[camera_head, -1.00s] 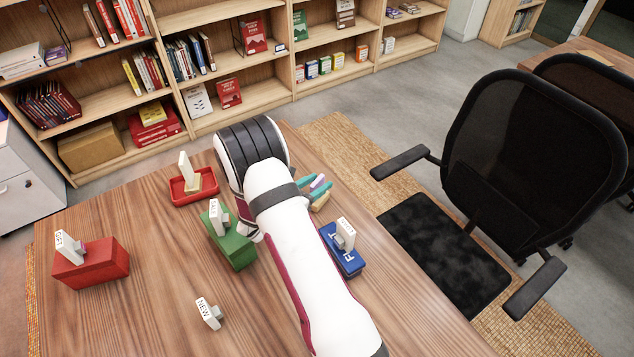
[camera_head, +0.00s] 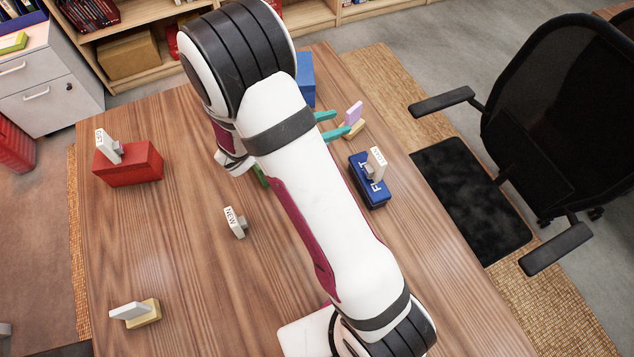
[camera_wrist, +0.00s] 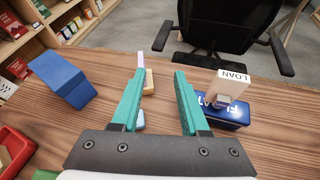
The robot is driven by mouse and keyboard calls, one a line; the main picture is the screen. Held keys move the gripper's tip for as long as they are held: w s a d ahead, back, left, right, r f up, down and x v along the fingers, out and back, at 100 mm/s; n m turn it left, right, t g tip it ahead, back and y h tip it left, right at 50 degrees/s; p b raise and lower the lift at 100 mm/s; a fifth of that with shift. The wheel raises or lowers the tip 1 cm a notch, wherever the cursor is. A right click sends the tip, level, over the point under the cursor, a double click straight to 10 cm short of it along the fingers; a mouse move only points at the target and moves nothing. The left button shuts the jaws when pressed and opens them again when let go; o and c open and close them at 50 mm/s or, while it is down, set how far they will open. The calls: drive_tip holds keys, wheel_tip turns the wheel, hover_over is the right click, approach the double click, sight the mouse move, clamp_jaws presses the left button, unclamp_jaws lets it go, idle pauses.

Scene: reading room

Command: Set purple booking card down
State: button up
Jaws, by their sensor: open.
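The purple card (camera_head: 353,112) stands roughly upright at a small tan base (camera_head: 351,130) on the table, near its far right edge. The wrist view shows the purple card (camera_wrist: 141,59) just beyond the left fingertip, with the tan base (camera_wrist: 149,82) ahead of the fingers. My gripper (camera_head: 330,124) has teal fingers, which are spread just left of the card in the head view. In the wrist view my gripper (camera_wrist: 159,76) is open with nothing held between the fingers. The card's lower edge is partly hidden by a finger.
A blue box with a LOAN card (camera_head: 373,180) stands close on the right. A taller blue block (camera_head: 306,79) is behind my arm. A red box (camera_head: 129,165), a NEW card (camera_head: 234,221) and a white card on a tan base (camera_head: 137,313) stand left. A chair (camera_head: 560,110) is beyond the table.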

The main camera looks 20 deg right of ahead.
drive_tip(key=s+r+m+g+y, duration=0.3)
drive_tip(key=s+r+m+g, duration=0.3)
drive_tip(key=s+m, duration=0.65)
drive_tip(key=s+a+r+m+t+y, duration=0.2)
drive_tip(key=s+a+r+m+y, duration=0.1)
drive_tip(key=s+a+m+y, duration=0.8)
drive_tip(key=s+a+m, duration=0.1)
drive_tip(key=a+m, duration=0.1)
drive_tip(key=a, duration=0.2)
drive_tip(key=shift+a+r, duration=0.2)
drive_tip(key=shift+r, duration=0.2)
